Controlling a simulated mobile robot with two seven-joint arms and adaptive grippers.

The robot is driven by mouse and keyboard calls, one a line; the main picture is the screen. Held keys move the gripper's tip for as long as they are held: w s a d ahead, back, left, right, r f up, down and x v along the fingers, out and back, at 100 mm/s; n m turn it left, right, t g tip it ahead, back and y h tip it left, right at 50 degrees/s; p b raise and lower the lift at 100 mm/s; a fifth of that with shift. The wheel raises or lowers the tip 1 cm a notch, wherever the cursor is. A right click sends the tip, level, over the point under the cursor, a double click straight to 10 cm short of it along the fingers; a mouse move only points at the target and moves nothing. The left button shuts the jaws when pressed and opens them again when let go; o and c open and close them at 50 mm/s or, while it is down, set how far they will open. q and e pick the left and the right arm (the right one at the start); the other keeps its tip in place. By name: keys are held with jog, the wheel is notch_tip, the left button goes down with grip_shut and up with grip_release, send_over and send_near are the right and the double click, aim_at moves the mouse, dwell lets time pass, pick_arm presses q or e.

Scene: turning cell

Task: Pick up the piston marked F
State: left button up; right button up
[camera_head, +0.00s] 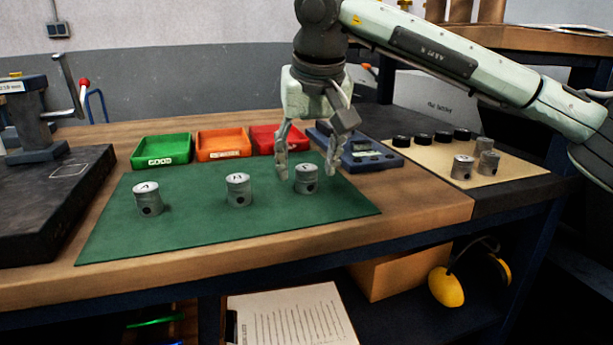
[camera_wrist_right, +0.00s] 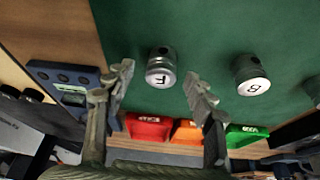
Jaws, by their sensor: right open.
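The piston marked F (camera_wrist_right: 161,70) is a grey metal cylinder with a letter on its top. It stands upright on the green mat (camera_head: 225,222). In the head view it is the rightmost of the three mat pistons (camera_head: 306,180), though its letter is hard to read there. My right gripper (camera_head: 309,176) points down, its open fingers on either side of that piston. In the wrist view the piston shows between the fingertips (camera_wrist_right: 160,77), with visible gaps on both sides. My left gripper is not in view.
A piston marked B (camera_wrist_right: 252,78) is the middle one (camera_head: 238,189); another (camera_head: 148,199) stands left. Green (camera_head: 161,151), orange (camera_head: 222,143) and red (camera_head: 273,139) trays line the mat's back. A blue device (camera_head: 372,161) sits right, near more pistons (camera_head: 462,167) on a tan mat.

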jog(key=shift+w+a+f, duration=0.1)
jog(key=shift+w+f, duration=0.2)
jog(key=shift+f, duration=0.35)
jog(key=c, duration=1.3)
grip_shut()
jog(key=shift+r, duration=0.15)
